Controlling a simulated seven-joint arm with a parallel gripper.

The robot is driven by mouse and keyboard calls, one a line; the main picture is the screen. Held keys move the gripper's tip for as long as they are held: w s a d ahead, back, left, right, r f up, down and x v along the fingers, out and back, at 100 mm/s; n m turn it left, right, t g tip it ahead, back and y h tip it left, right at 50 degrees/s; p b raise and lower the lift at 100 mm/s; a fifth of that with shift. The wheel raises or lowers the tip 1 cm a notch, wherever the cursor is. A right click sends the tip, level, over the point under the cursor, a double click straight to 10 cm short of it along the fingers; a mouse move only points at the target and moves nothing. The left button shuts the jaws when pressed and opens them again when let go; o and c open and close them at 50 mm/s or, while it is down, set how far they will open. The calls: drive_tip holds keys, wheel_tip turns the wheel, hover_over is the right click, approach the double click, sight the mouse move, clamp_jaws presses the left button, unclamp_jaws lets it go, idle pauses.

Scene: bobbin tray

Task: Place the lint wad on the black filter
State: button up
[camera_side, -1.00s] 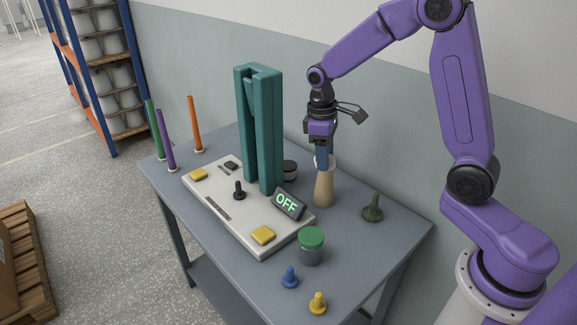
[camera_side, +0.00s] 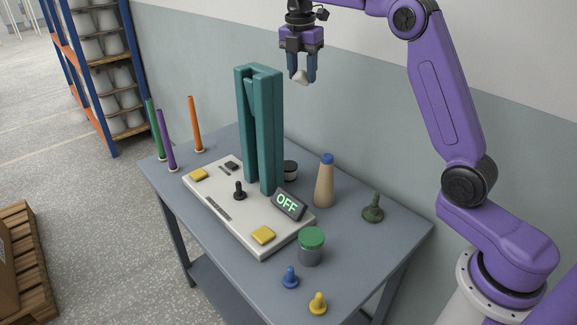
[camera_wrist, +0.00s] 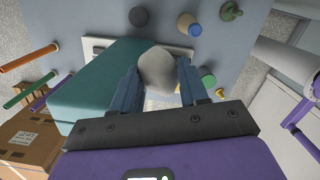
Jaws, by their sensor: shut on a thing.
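In the wrist view the lint wad (camera_wrist: 158,70) sits between the two blue fingers of my gripper (camera_wrist: 157,78). The black filter looks to be the dark round piece (camera_side: 291,172) on the table, partly hidden behind the teal tower; it also shows as a dark disc (camera_wrist: 138,16) at the top of the wrist view. The gripper is well above it, not touching.
The tall teal tower (camera_side: 260,130) stands on a white control panel (camera_side: 225,205) with an OFF display (camera_side: 288,204). A tan cone with a blue top (camera_side: 325,183), a dark green piece (camera_side: 372,209) and a green-lidded jar (camera_side: 311,247) stand nearby. Upright rods (camera_side: 195,125) are at left.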

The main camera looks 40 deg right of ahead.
sight(288, 165)
drive_tip(key=w+d+f+n, duration=0.2)
drive_tip(key=w+f+n, duration=0.1)
drive_tip(key=w+n, duration=0.55)
drive_tip(key=shift+n+t+y, duration=0.3)
drive_tip(key=shift+n+t, duration=0.1)
drive_tip(key=shift+n, duration=0.05)
drive_tip(key=f, duration=1.8)
drive_tip(key=s+f, duration=0.1)
drive_tip(key=f, duration=0.8)
drive_tip(key=shift+d+f, duration=0.2)
drive_tip(key=shift+f, duration=0.15)
drive_tip(key=shift+f, duration=0.15)
drive_tip(key=o, duration=1.1)
wheel_tip(288, 165, up, 8)
drive_tip(key=shift+s+a, duration=0.25)
drive_tip(key=shift+s, duration=0.1)
